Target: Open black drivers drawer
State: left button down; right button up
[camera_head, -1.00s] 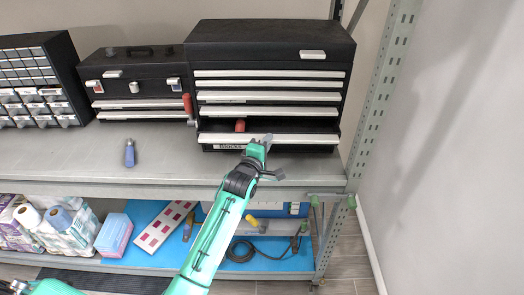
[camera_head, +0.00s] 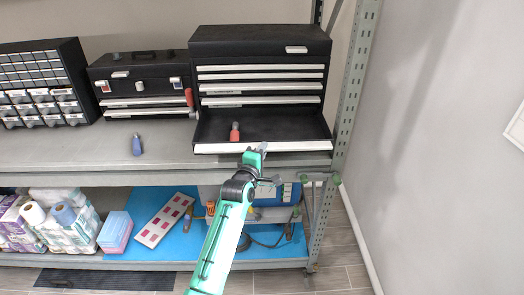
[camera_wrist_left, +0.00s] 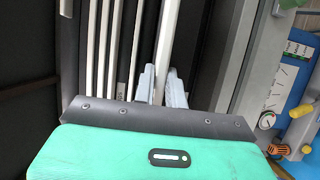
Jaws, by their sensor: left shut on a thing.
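The black tool chest (camera_head: 262,42) stands on the upper shelf and has several drawers with pale front strips. Its bottom drawer (camera_head: 285,123) is pulled well out, and a red-handled tool (camera_head: 235,131) lies inside. My left gripper (camera_head: 255,157) is at the drawer's front edge. In the left wrist view, the gripper (camera_wrist_left: 162,87) has a finger on each side of the pale drawer front strip (camera_wrist_left: 167,38) and is shut on it. The drawers above look shut. My right gripper is not in view.
A smaller black toolbox (camera_head: 137,75) and a small-parts cabinet (camera_head: 45,82) stand to the left. A blue-handled tool (camera_head: 137,145) lies on the bare shelf. The rack's metal post (camera_head: 352,90) is close at the right. The lower shelf holds packages and tools.

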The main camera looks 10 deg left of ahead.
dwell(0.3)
pick_arm(q)
jog(key=c, duration=1.4)
grip_release()
jog(key=shift+c, duration=0.2)
jog(key=s+a+b, duration=0.1)
jog(key=s+b, duration=0.3)
jog(key=s, duration=0.9)
jog(key=shift+s+a, duration=0.25)
jog(key=shift+s, duration=0.15)
